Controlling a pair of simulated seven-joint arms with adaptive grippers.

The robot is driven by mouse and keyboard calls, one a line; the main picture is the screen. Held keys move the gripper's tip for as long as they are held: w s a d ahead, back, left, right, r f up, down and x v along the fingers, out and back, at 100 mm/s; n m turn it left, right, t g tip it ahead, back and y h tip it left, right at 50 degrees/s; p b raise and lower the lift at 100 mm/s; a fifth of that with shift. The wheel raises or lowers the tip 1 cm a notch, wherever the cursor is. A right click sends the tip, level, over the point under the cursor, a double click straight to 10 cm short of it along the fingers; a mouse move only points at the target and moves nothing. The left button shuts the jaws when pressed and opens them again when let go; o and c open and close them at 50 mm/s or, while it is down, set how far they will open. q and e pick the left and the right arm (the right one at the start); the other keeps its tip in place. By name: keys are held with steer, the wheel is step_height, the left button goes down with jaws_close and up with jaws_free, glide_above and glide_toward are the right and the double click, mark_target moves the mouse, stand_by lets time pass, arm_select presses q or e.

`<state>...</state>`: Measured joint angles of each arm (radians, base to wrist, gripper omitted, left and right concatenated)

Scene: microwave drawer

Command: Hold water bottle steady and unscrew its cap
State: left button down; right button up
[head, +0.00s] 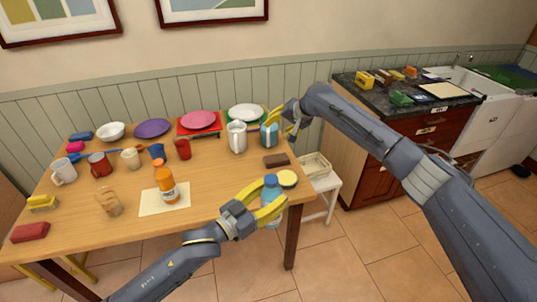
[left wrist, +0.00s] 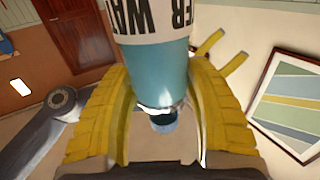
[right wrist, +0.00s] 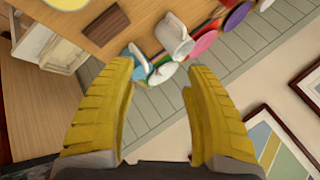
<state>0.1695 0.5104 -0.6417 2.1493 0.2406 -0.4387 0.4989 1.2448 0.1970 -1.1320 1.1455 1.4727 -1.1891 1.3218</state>
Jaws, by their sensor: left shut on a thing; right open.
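The water bottle (head: 271,190) is light blue and stands roughly upright at the table's front right corner, in my left gripper (head: 268,204). Its darker blue cap (head: 271,179) is at the top. In the left wrist view, the bottle (left wrist: 155,65) with its white lettered label lies between the yellow fingers, and the cap (left wrist: 164,121) shows close to the palm. My right gripper (head: 286,120) is open and empty, well above and behind the bottle, near a light blue mug (head: 269,135). The right wrist view shows its fingers (right wrist: 160,85) spread apart.
A white pitcher (head: 237,137), a brown block (head: 276,160) and a round pale-yellow-topped item (head: 287,178) are nearby on the wooden table (head: 225,185). An orange bottle (head: 165,184) stands on a mat left of the gripper. A white stool (head: 322,186) stands right of the table.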

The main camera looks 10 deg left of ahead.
steer(key=s+a+r+g, duration=0.2)
steer(key=s+a+r, duration=0.4)
steer(key=s+r, duration=0.15)
step_height(320, 180, up, 2)
steer(key=m+g+h, duration=0.2)
steer(key=g+h, duration=0.1)
steer(key=h, duration=0.3)
glide_above(269, 178)
steer(key=a, duration=0.1)
steer(key=shift+w+r, duration=0.2)
steer(key=shift+w, duration=0.05)
steer(key=shift+s+d+f+h, duration=0.1)
steer(key=shift+s+d+h, duration=0.3)
steer(key=shift+f, duration=0.35)
steer(key=shift+w+d+f, duration=0.1)
steer(key=shift+f, duration=3.4)
